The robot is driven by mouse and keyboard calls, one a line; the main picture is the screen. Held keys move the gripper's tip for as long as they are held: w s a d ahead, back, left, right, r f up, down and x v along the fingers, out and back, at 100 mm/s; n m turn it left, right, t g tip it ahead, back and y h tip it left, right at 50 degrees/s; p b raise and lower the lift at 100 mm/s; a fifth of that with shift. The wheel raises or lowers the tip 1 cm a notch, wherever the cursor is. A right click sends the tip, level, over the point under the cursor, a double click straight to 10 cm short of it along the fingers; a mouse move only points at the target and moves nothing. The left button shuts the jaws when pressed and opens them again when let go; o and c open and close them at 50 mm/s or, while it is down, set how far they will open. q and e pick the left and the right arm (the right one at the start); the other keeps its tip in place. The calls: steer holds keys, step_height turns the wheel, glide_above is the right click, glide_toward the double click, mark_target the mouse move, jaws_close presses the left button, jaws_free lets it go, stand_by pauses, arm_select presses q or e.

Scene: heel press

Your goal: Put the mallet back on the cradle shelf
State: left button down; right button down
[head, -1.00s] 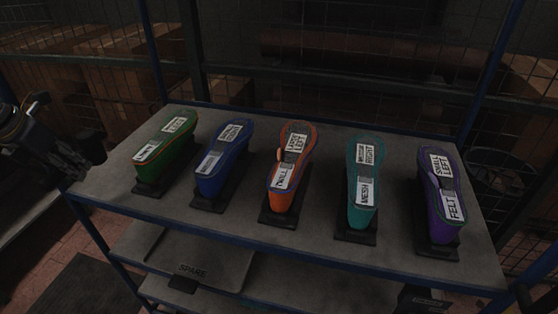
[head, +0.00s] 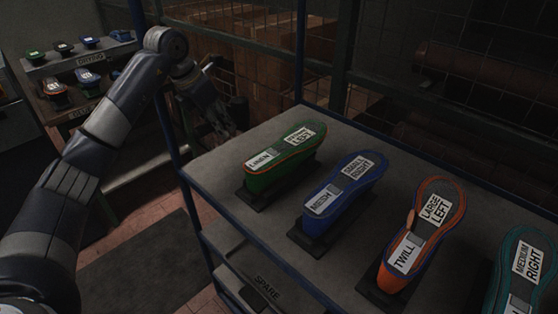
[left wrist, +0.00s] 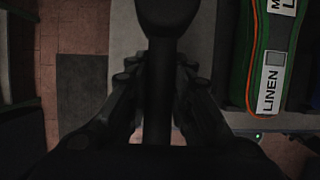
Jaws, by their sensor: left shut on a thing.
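My left gripper (head: 212,108) is beyond the left end of the rack, above the floor. In the left wrist view its fingers (left wrist: 158,105) are shut on a dark handle (left wrist: 156,90) with a thick rounded dark head (left wrist: 168,14), which looks like the mallet. In the head view the mallet is too dark to make out. The rack's top shelf (head: 240,145) carries shoe lasts on dark cradles: a green one (head: 280,158) marked LINEN, a blue one (head: 340,190) marked MESH and an orange one (head: 425,230) marked TWILL. My right gripper is not in view.
A teal last (head: 520,270) is cut off at the right. A lower shelf (head: 262,290) bears the word SPARE. Another rack (head: 85,65) with several lasts stands at the back left. A blue post (head: 165,120) rises near my left arm. A dark mat (head: 140,265) lies on the floor.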

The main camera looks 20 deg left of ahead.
arm_select(q)
steer(key=shift+s+f, duration=0.15)
steer(key=shift+f, duration=0.2)
steer(key=f, duration=0.4)
steer(key=shift+w+f+p, duration=0.1)
steer(key=shift+w+p, duration=0.25)
steer(key=shift+s+f, duration=0.15)
steer(key=shift+f, duration=0.75)
step_height(320, 180, down, 3)
steer(key=shift+f+p, duration=0.2)
steer(key=shift+p, duration=0.3)
steer(key=c, duration=1.4)
jaws_free()
